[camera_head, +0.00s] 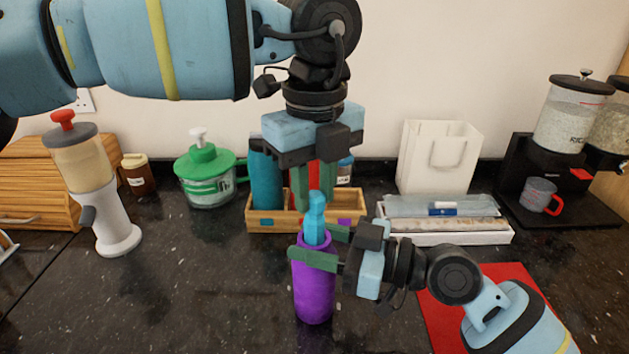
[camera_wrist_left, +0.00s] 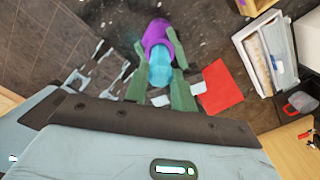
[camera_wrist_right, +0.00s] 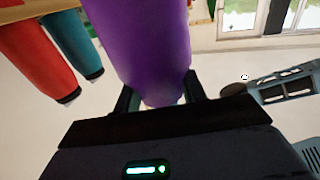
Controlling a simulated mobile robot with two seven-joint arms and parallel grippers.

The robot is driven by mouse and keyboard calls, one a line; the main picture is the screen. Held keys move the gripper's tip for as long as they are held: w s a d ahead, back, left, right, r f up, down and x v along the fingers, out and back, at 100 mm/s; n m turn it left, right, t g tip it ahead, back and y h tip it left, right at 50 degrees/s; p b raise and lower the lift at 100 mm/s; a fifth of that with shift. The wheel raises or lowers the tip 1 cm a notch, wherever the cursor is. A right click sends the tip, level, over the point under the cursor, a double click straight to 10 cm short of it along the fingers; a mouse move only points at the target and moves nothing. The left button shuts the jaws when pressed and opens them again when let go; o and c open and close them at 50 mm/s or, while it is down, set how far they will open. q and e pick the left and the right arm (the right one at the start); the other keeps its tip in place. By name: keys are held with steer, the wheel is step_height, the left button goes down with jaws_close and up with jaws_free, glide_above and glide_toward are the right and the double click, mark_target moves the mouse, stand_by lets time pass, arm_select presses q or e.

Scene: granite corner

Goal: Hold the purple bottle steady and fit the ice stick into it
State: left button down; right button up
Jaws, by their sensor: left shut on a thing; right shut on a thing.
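The purple bottle (camera_head: 314,285) stands upright on the dark counter. My right gripper (camera_head: 322,246) is shut on the bottle near its top, coming in from the right. The bottle fills the middle of the right wrist view (camera_wrist_right: 145,40). The light-blue ice stick (camera_head: 314,222) is upright above the bottle, its lower end at the bottle's mouth. How deep it sits is hidden. My left gripper (camera_head: 317,192) is directly above, pointing down, shut on the stick's upper end. In the left wrist view the stick (camera_wrist_left: 160,68) lines up with the bottle (camera_wrist_left: 157,34).
A wooden holder (camera_head: 262,219) with teal (camera_head: 264,180) and red bottles stands close behind. A white tray (camera_head: 450,238) and a red mat (camera_head: 440,325) lie to the right. A white dispenser (camera_head: 115,225) stands at the left. The counter left of the bottle is clear.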

arm_select(q)
steer(key=shift+f, duration=1.75)
steer(key=c, duration=1.1)
jaws_free()
steer(key=shift+f, duration=0.1)
step_height(320, 180, up, 12)
steer(key=shift+r, duration=0.1)
arm_select(e)
steer(key=o, duration=1.2)
steer(key=shift+c, duration=0.2)
steer(key=shift+d, duration=0.15)
